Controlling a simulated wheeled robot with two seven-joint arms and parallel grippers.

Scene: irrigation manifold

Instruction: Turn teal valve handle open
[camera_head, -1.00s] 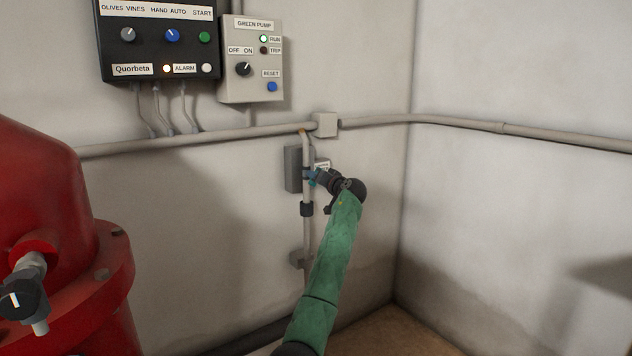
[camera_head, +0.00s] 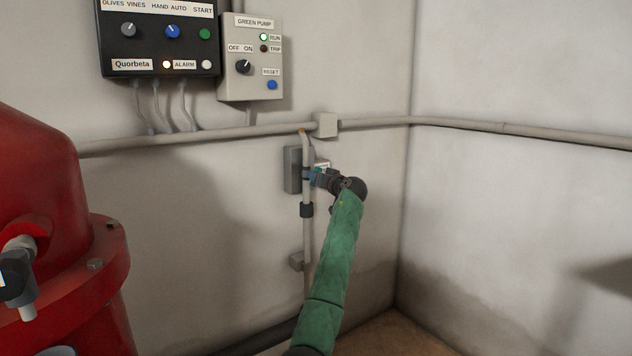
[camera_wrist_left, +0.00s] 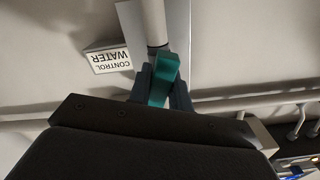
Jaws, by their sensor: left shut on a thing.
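The teal valve handle (camera_wrist_left: 162,80) shows in the left wrist view between the two fingers of my left gripper (camera_wrist_left: 161,90). The fingers are shut on it, one on each side. In the head view the left gripper (camera_head: 315,177) is at the vertical grey pipe (camera_head: 307,232), in front of a grey box on the wall. My right gripper is not in view.
A white "CONTROL WATER" label (camera_wrist_left: 108,58) is beside the handle. A black control panel (camera_head: 160,45) and a grey pump box (camera_head: 252,60) hang above. A red tank (camera_head: 40,210) stands at the left. The right wall is mostly bare.

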